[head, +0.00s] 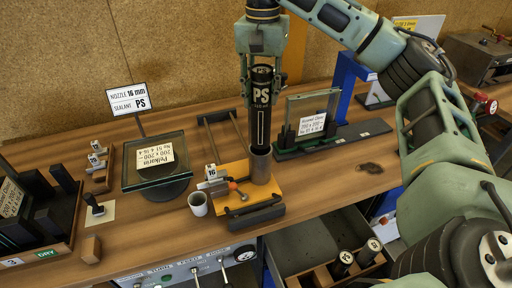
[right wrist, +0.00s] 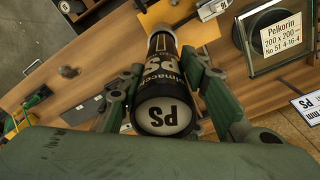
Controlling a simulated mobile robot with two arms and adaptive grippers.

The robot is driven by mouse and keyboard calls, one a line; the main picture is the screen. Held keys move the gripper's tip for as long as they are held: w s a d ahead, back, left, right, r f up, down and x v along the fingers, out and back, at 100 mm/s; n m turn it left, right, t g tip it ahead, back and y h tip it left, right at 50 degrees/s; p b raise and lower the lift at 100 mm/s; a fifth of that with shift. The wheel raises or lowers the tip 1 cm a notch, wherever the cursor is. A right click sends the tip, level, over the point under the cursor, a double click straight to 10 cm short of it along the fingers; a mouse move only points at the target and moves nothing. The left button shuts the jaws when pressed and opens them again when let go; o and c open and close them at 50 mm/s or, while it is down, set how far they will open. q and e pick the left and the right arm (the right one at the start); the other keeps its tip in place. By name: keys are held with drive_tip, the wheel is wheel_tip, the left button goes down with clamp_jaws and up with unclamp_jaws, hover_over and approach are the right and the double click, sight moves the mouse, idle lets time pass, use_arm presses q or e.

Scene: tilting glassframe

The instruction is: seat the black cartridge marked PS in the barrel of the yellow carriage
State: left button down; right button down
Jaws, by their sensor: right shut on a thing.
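My right gripper (head: 262,72) is shut on the black cartridge marked PS (head: 261,98) and holds it upright, its lower end down. The yellow carriage (head: 236,197) stands on the bench with its grey barrel (head: 260,166) upright. The cartridge's lower end meets the barrel's mouth in the head view; I cannot tell whether it is inside or just above or in front. In the right wrist view the cartridge's end cap (right wrist: 164,114) faces the camera, with a finger on each side. My left gripper is not in view.
A white cup (head: 198,204) stands left of the carriage. A glass frame stand (head: 312,120) is behind right, and a glass pane on a round stand (head: 155,160) is at left. More cartridges (head: 346,257) sit in a wooden holder below the bench front. A sign (head: 127,98) reads nozzle 16 mm, sealant PS.

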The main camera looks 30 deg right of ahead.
sight(262, 137)
wheel_tip(262, 137, down, 9)
drive_tip(key=shift+d+r+p, duration=0.1)
drive_tip(key=shift+r+p, duration=0.05)
drive_tip(key=shift+p, duration=0.4)
drive_tip(key=shift+f, duration=0.6)
wheel_tip(262, 137, down, 3)
drive_tip(key=shift+f+p, duration=0.1)
drive_tip(key=shift+p, duration=0.55)
drive_tip(key=shift+f, duration=0.2)
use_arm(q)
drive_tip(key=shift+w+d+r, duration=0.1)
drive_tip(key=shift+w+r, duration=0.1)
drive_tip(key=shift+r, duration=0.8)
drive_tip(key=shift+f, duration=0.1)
use_arm(e)
drive_tip(key=shift+f+b, duration=0.2)
drive_tip(key=shift+b, duration=0.1)
drive_tip(key=c, duration=1.3)
unclamp_jaws()
drive_tip(key=shift+o, duration=0.2)
